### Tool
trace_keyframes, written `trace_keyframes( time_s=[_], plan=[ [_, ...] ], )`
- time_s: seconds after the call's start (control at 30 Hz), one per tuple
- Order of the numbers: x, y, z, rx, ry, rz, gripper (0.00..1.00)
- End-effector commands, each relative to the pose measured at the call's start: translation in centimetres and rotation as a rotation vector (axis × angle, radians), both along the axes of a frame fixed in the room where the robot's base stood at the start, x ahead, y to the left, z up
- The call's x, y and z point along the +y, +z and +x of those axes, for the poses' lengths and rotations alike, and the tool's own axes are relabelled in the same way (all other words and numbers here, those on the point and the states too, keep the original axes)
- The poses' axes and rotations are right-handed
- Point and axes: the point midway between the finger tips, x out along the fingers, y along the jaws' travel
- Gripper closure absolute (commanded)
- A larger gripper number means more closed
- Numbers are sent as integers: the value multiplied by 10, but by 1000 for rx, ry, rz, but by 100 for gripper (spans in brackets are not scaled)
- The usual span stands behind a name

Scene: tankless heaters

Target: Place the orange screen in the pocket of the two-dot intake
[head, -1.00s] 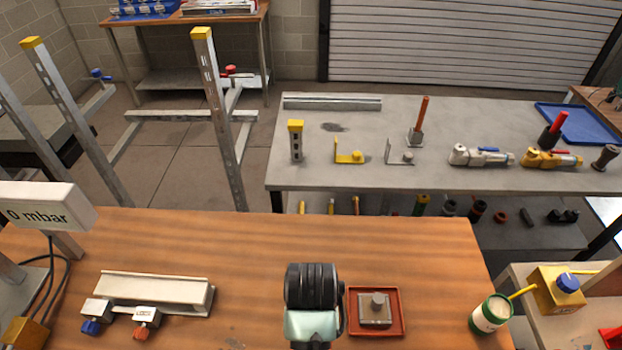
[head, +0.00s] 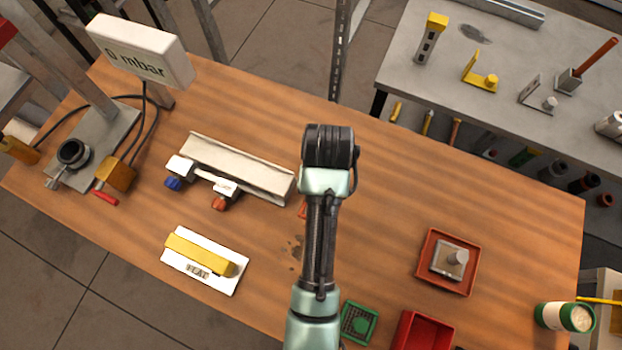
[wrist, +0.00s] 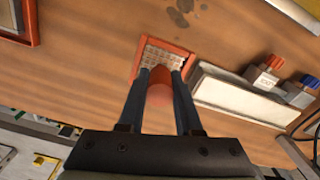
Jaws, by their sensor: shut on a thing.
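The orange screen (wrist: 138,61) is a square orange frame with a pale mesh and an upright orange knob. My gripper (wrist: 160,73) is shut on that knob in the wrist view. The screen is over the wooden bench; whether it touches the bench I cannot tell. In the head view my arm hides the fingers and most of the screen, and only a small orange edge (head: 302,209) shows left of the arm. I cannot make out a two-dot mark on anything in view.
A white rail (head: 240,167) with blue-knobbed and orange-knobbed valves lies left of the arm. A red tray (head: 430,283) holding a grey block is at right. A green mesh piece (head: 359,322) and red bin (head: 424,332) are nearer. A white plate (head: 205,261) carries a yellow bar.

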Motion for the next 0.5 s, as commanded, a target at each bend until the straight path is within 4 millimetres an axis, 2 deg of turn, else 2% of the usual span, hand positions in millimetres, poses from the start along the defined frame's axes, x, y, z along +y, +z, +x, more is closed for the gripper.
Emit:
trace_keyframes(
  time_s=[0.1, 0.37, 0.5],
  plan=[
    [0, -23, -2, 7, -1, -1, 100],
    [0, -52, -1, 4, -1, -1, 100],
    [0, -73, -1, 4, -1, -1, 100]
  ],
)
